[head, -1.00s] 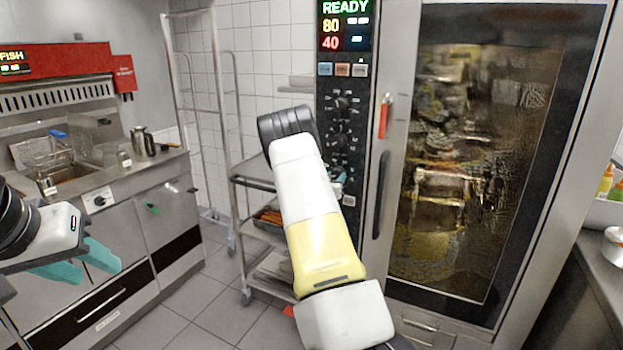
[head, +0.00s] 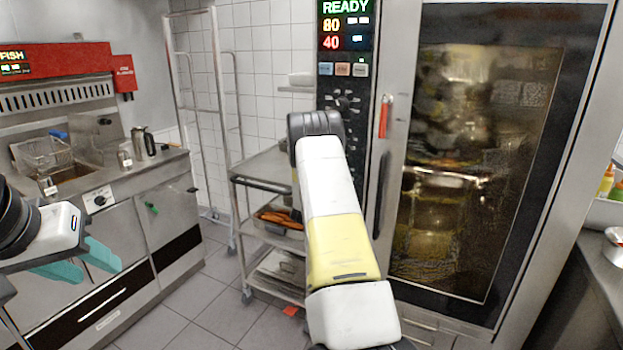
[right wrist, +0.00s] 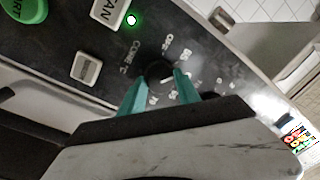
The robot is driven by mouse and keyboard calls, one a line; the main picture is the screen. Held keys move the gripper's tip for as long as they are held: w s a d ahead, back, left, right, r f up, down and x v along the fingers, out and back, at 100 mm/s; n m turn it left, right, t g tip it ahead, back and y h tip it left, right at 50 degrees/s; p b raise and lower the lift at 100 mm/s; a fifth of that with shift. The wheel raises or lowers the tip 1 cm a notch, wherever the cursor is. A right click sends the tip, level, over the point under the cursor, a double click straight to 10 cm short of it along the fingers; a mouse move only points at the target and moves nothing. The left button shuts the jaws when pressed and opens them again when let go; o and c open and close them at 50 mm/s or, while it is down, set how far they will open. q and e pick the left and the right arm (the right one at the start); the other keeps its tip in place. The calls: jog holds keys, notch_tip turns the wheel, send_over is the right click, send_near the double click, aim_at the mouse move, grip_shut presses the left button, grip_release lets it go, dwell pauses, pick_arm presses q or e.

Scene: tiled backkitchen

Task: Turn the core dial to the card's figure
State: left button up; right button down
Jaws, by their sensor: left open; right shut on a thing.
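The core dial (right wrist: 157,70) is a small black knob on the oven's dark panel, with "CORE °C" printed beside it in the right wrist view. My right gripper (right wrist: 162,83) has its teal fingers on either side of this dial and is shut on it. Fingers and glare hide part of the scale, so I cannot read the setting. In the head view my right arm covers the lower panel and hides the dial and gripper. My left gripper (head: 84,262) is open and empty at the left, away from the oven. I cannot make out a card with a figure.
The oven display (head: 345,25) reads READY, 80 and 40. The oven door handle (head: 381,195) stands just right of my right arm. A trolley (head: 262,185) with trays stands left of the arm. A fryer counter (head: 130,180) fills the left.

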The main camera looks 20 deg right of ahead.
jog(key=shift+a+m+g+h, duration=0.1)
jog(key=shift+m+g+h, duration=0.25)
jog(key=shift+m, duration=3.95)
jog(key=shift+a+m+g+h, duration=0.15)
jog(key=shift+m+g, duration=0.3)
jog(key=shift+m, duration=3.85)
jog(key=shift+d, duration=0.1)
jog(key=c, duration=0.9)
grip_release()
jog(key=shift+w, duration=0.1)
jog(key=v, duration=0.8)
jog(key=shift+d, duration=0.1)
